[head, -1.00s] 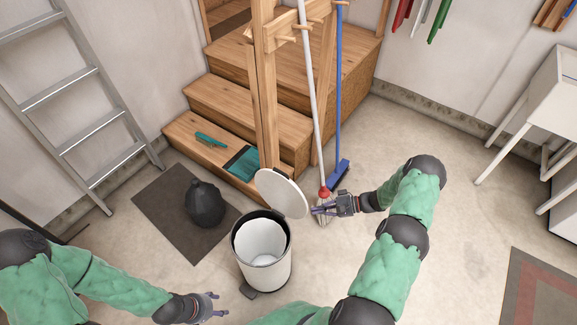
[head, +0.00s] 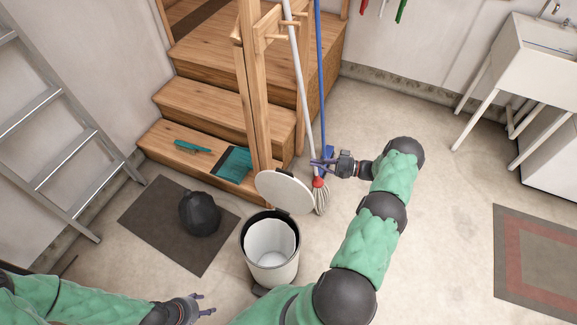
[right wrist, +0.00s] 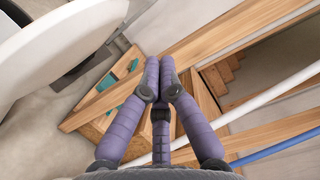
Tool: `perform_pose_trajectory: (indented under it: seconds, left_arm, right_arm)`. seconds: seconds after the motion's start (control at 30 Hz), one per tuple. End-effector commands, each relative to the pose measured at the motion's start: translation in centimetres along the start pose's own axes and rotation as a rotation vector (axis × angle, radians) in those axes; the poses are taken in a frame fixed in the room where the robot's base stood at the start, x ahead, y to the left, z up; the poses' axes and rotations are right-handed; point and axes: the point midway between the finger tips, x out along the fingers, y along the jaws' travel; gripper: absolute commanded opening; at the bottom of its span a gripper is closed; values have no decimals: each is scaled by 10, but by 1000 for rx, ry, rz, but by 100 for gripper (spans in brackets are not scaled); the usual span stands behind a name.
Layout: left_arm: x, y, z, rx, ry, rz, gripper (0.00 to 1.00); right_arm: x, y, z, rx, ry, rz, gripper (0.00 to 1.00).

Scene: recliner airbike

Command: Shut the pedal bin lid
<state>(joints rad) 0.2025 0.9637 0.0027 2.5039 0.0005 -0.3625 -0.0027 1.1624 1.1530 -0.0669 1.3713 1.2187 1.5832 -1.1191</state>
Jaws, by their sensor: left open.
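The pedal bin (head: 272,272) stands on the floor in the head view, with a white liner inside. Its round white lid (head: 282,192) is open, tilted up at the bin's back edge. My right gripper (head: 318,163) is above and to the right of the lid in that view, apparently holding nothing. In the right wrist view the lid (right wrist: 50,55) fills the upper left, beside my right gripper's purple fingers (right wrist: 160,75). Those fingers converge, but their opening is unclear. My left gripper (head: 208,305) is open and empty, low and left of the bin.
A white-handled mop (head: 304,90) and a blue broom (head: 320,80) stand behind my right gripper, by the wooden steps (head: 225,105). A black bag (head: 199,213) sits on a dark mat (head: 150,222) left of the bin.

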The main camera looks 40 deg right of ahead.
Motion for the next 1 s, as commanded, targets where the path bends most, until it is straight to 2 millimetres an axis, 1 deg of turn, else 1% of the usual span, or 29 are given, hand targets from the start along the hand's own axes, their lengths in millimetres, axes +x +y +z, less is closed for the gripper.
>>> perform_pose_trajectory:
  seconds: [0.03,0.1,0.4,0.43,0.6,0.7,0.83,1.0]
  left_arm:
    - [2,-1,0,0,0,0,54]
    - [4,-1,0,0,0,0,54]
    - [12,-4,-1,0,1,0,54]
    - [12,-4,-1,0,1,0,54]
    - [13,-4,-1,0,1,0,54]
    - [14,-5,-1,0,1,0,54]
    - [14,-5,-1,0,1,0,54]
    - [14,-5,-1,0,1,0,54]
  right_arm:
    - [10,0,1,1,-5,-1,0]
    - [23,1,0,1,-4,0,0]
    - [80,2,1,2,-5,1,0]
    - [83,2,3,3,-5,1,0]
    - [85,0,23,4,-1,2,0]
    - [87,0,31,2,-1,2,0]
    - [88,0,37,0,-2,2,0]
    - [89,0,40,1,-2,2,0]
